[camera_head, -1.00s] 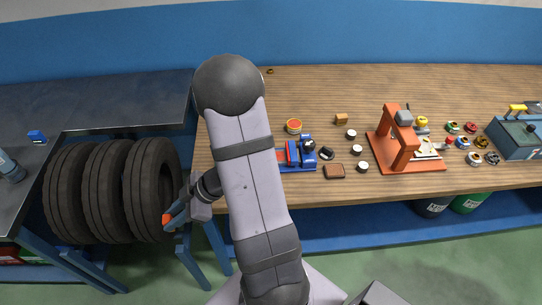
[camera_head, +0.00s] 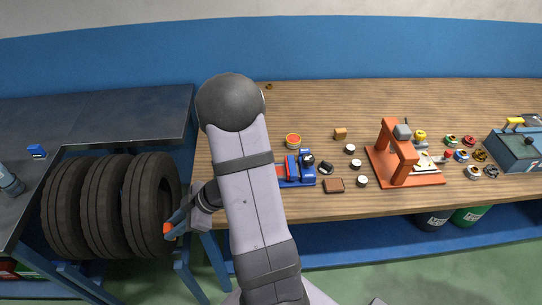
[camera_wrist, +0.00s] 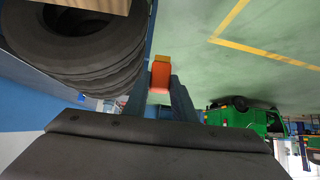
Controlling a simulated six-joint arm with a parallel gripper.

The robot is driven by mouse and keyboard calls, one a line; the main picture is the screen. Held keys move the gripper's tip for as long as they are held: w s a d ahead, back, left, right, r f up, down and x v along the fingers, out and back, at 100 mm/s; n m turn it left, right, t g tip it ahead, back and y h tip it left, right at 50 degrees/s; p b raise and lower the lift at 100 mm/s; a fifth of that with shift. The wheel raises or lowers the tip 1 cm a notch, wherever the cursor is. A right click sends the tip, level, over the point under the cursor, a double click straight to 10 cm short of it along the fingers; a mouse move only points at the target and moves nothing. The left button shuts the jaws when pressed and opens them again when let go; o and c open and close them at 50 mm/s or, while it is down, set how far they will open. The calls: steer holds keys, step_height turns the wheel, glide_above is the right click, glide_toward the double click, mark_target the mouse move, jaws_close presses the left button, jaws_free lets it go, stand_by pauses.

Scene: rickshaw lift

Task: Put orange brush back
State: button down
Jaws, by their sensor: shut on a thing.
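My gripper (camera_head: 175,222) is in front of the right-most tyre, left of the wooden workbench's left end. In the wrist view my gripper (camera_wrist: 161,88) is shut on a small orange block with a tan end, which looks like the orange brush (camera_wrist: 160,74). In the head view only a small orange tip of the brush (camera_head: 168,230) shows beyond the fingers. The brush is clear of the bench top. My arm hides part of the workbench (camera_head: 320,105) and whatever lies behind it.
Several black tyres (camera_head: 100,205) stand upright under a dark metal bench (camera_head: 125,115). The workbench carries a blue vise-like tool (camera_head: 298,167), a red-orange press (camera_head: 395,155), tins and a teal toolbox (camera_head: 515,150). A green vehicle (camera_wrist: 250,115) stands on the open floor in the wrist view.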

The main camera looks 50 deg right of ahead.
steer(key=shift+w+d+r+m+t+h, duration=1.6)
steer(key=shift+w+d+r+m+h, duration=0.75)
steer(key=shift+w+m+h, duration=2.65)
steer(key=w+d+m, duration=0.2)
steer(key=d, duration=0.6)
steer(key=w+d+m, duration=0.2)
steer(key=d, duration=0.7)
steer(key=s+d+m+g+h, duration=0.15)
steer(key=s+d, duration=0.25)
steer(key=d, duration=0.8)
steer(key=s+d+m+g+h, duration=0.1)
steer(key=s+d+m+h, duration=0.2)
steer(key=d, duration=1)
steer(key=shift+y, duration=0.45)
steer(key=shift+s+a+f+b, duration=0.1)
steer(key=shift+s+f+b, duration=0.1)
steer(key=shift+f+b, duration=2.05)
steer(key=shift+s+f+b, duration=0.15)
steer(key=shift+f+b, duration=1.4)
steer(key=shift+f, duration=1.25)
